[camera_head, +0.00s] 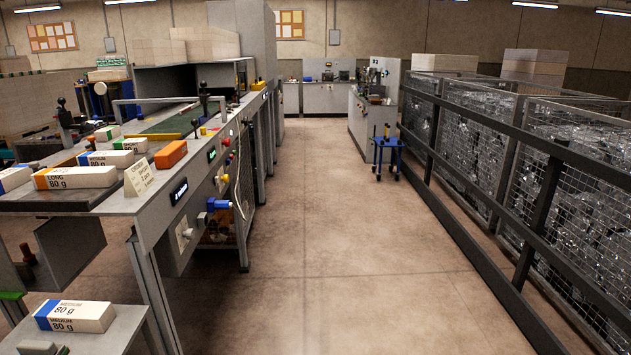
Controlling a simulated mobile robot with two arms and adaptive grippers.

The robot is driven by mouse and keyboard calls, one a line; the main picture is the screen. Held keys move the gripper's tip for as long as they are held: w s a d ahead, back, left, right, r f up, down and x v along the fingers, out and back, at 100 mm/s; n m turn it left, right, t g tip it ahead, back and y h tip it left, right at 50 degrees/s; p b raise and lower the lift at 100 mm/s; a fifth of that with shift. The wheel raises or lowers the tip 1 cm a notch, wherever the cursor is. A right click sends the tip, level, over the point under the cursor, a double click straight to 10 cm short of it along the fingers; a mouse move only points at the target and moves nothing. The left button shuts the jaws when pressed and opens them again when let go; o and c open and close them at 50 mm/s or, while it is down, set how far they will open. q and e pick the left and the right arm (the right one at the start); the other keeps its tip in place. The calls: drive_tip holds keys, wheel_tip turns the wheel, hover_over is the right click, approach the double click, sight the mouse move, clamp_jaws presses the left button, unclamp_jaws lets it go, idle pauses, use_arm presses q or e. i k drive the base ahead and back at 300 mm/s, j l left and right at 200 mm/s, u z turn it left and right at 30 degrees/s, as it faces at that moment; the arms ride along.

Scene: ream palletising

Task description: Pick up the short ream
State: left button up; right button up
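Several white reams lie at the left end of the long workbench. A small ream with a green end (131,145) seems to be marked SHORT; its print is tiny. Another small green-ended ream (108,132) lies behind it. A blue-ended ream marked MEDIUM (106,159) and a larger orange-ended ream marked LONG (76,178) lie nearer. Another blue-ended MEDIUM ream (75,316) rests on a low grey table (122,325) at the bottom left. Neither of my grippers can be made out.
A folded sign card (138,179) and an orange block (171,154) stand by the reams on the bench (130,205). The aisle floor (310,230) is open. A small blue stool (387,143) stands farther along. A dark rail and mesh cages (570,190) line the right.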

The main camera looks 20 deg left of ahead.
sight(138, 145)
drive_tip(key=i+u, duration=0.2)
drive_tip(key=u, duration=0.2)
drive_tip(key=i+l+u, duration=0.1)
drive_tip(key=i+u, duration=0.15)
drive_tip(key=u, duration=0.2)
drive_tip(key=i+l+u, duration=0.15)
drive_tip(key=u, duration=0.25)
drive_tip(key=i+l+u, duration=0.2)
drive_tip(key=u, duration=0.25)
drive_tip(key=i+l+u, duration=0.15)
drive_tip(key=l+u, duration=0.25)
drive_tip(key=i+l+u, duration=0.2)
drive_tip(key=i+j, duration=0.25)
